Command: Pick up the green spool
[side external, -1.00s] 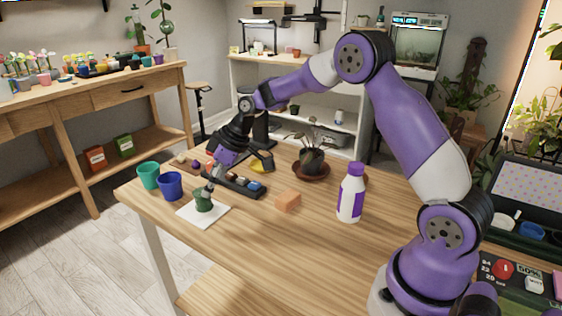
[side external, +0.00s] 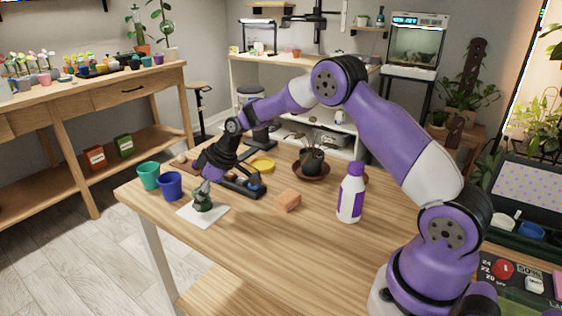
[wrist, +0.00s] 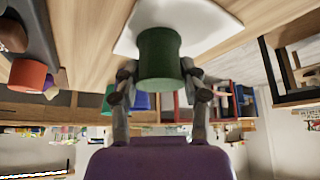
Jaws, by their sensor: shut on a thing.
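The green spool (side external: 203,199) is over the white square sheet (side external: 188,214) near the left end of the wooden table. My gripper (side external: 204,187) comes down on it from the upper right and is shut on it. In the wrist view, the green spool (wrist: 158,52) sits between the two fingers of my gripper (wrist: 158,85), with the white sheet (wrist: 228,27) behind it. The spool looks slightly tilted in the side view. I cannot tell whether its base touches the sheet.
A blue cup (side external: 170,186) and a teal cup (side external: 148,176) stand left of the sheet. A dark tray (side external: 243,186) lies behind it. The table front is clear.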

